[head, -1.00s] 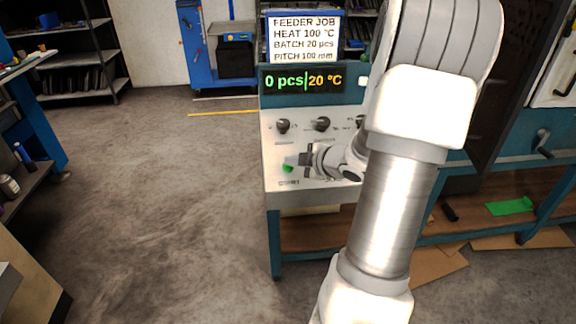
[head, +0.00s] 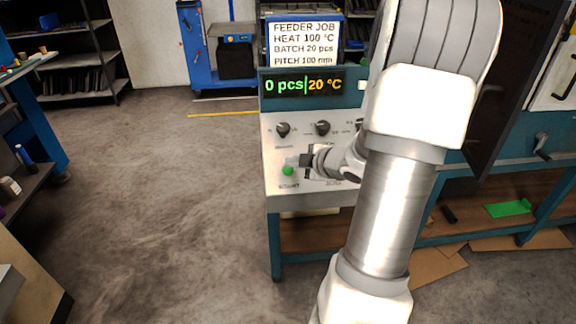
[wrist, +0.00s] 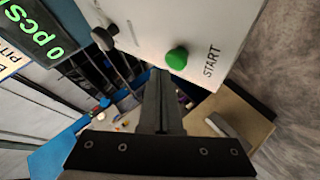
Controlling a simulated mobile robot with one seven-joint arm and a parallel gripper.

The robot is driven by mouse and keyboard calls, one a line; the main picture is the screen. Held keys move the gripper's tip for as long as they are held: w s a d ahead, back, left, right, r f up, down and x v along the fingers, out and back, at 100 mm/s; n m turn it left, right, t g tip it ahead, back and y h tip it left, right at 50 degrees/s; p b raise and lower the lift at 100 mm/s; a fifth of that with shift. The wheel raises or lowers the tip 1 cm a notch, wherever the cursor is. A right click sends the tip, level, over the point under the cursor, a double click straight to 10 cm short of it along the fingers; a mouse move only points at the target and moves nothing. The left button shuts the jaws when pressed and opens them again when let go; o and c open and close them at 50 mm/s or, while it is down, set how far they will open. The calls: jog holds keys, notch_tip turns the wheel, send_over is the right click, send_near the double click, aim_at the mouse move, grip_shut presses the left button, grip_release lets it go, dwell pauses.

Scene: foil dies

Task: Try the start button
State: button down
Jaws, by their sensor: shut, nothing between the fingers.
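The green start button (head: 288,170) is on the light sloped panel (head: 272,150), above the word START. In the wrist view the button (wrist: 177,58) sticks up beside the START label. My gripper (head: 294,160) is shut and empty, close to the button on its upper right side. In the wrist view the closed fingertips (wrist: 158,74) are just beside the button, with a visible gap in the picture. The display (head: 303,84) reads 0 pcs and 20 °C.
Dark knobs (head: 283,129) (head: 322,128) stand on the panel above the button; a third is partly hidden by my arm. A sign (head: 304,40) above reads heat 100 °C, batch 20 pcs, pitch 100 mm. The floor (head: 170,200) left of the machine is clear.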

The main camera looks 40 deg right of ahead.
jog(key=shift+r, duration=0.1)
jog(key=r+p, duration=0.1)
jog(key=s+r+p, duration=0.1)
jog(key=r+p, duration=0.1)
jog(key=a+r+p, duration=0.1)
jog(key=shift+s+r, duration=0.15)
jog(key=shift+r, duration=0.15)
jog(key=shift+d, duration=0.1)
dwell(0.8)
